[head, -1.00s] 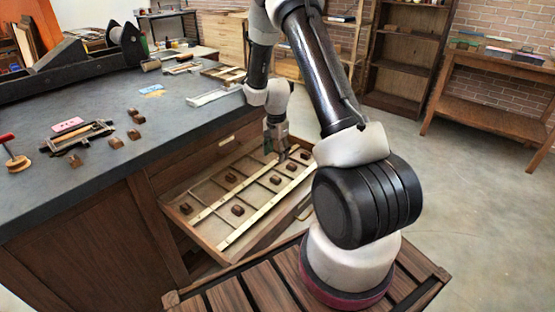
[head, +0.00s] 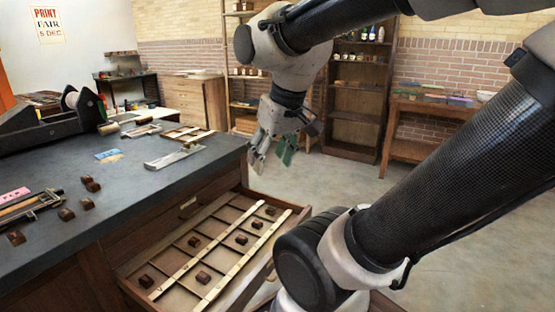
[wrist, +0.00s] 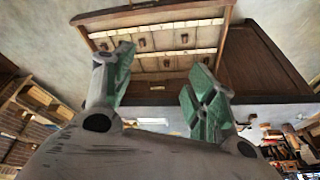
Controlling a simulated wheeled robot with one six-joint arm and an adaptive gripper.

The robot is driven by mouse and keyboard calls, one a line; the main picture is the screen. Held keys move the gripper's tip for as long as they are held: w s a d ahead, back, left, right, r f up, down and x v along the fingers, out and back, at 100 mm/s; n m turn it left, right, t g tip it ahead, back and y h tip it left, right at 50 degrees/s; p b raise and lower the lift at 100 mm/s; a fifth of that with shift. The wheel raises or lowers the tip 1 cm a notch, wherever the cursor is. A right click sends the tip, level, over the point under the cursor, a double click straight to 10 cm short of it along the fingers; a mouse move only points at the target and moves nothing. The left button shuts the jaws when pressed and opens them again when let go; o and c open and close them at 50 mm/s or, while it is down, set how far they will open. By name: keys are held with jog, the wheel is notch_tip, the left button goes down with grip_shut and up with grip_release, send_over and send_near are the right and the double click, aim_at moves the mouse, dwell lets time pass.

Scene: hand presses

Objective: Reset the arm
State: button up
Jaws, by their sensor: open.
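My gripper (head: 270,155) hangs in the air beyond the far right end of the open drawer, above the floor. In the wrist view my gripper (wrist: 155,85) shows two green-padded fingers set wide apart with nothing between them. My arm is raised and bent, reaching across the upper right of the head view. The open drawer (head: 143,300) lies below and to the left of the gripper, with several small brown blocks in its compartments. The drawer (wrist: 150,17) also shows in the wrist view beyond the fingers, apart from them.
A grey-topped bench (head: 130,185) stands at left with several loose brown blocks, a pink tag (head: 14,195), a blue tag (head: 108,154) and metal frames. A dark bookshelf (head: 358,105) and a wooden table (head: 425,108) stand at the back. The floor (head: 330,182) between is clear.

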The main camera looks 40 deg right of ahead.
jog(key=shift+s+a+n, duration=0.1)
jog(key=shift+s+n, duration=0.4)
jog(key=shift+s, duration=0.7)
jog(key=shift+c, duration=0.5)
